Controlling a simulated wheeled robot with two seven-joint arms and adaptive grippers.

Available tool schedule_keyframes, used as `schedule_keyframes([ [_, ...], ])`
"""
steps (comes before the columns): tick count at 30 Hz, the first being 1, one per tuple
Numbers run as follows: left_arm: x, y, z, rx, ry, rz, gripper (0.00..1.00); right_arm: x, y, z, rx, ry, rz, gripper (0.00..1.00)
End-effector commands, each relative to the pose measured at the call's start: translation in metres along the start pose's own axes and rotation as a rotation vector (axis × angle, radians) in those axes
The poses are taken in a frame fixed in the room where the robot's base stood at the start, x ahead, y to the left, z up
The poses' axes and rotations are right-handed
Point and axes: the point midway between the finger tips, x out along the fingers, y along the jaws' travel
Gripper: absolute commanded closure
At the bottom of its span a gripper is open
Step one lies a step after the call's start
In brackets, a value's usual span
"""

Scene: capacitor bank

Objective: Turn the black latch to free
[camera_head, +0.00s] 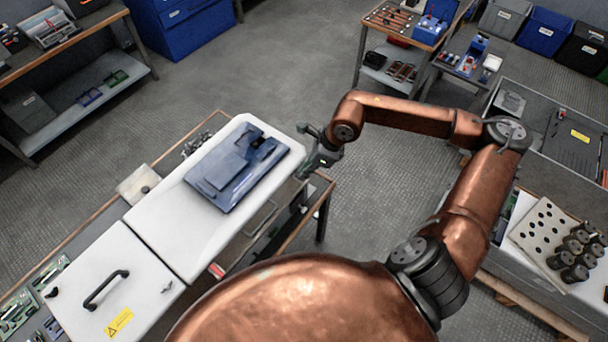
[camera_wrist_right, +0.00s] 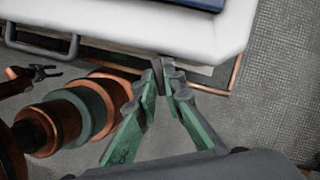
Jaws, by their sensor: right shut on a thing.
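My right gripper (camera_head: 306,168) reaches down at the right end of the white cabinet (camera_head: 150,222). In the right wrist view its two green-sided fingers (camera_wrist_right: 163,84) come close together at the edge of the white top (camera_wrist_right: 140,30). They are shut on a small dark grey piece, which I take to be the black latch (camera_wrist_right: 158,66). Most of the latch is hidden between and behind the fingertips, so its angle is hard to tell. In the head view the latch cannot be made out clearly at the gripper.
A dark blue panel (camera_head: 238,165) lies on the white top. A black handle (camera_head: 104,290) stands on the nearer white lid. Copper and green round parts (camera_wrist_right: 70,118) sit left of the fingers in the wrist view. Open floor (camera_head: 365,215) lies right of the cabinet.

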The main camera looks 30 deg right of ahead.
Motion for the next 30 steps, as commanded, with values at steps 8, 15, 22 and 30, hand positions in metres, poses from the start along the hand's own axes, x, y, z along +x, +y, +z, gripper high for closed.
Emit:
schedule_keyframes([
  [8, 0.028, 0.001, 0.007, 0.000, -0.008, 0.001, 0.60, 0.004, -0.004, -0.001, -0.240, -0.001, 0.100, 1.00],
  [15, 0.049, 0.003, 0.013, 0.000, -0.015, 0.002, 0.60, 0.004, -0.005, 0.001, -0.452, -0.002, 0.187, 1.00],
  [22, 0.068, 0.004, 0.019, 0.000, -0.023, 0.003, 0.60, 0.005, -0.007, 0.002, -0.651, -0.001, 0.269, 1.00],
  [30, 0.085, 0.005, 0.025, 0.001, -0.030, 0.004, 0.60, 0.004, -0.008, 0.003, -0.840, 0.000, 0.346, 1.00],
])
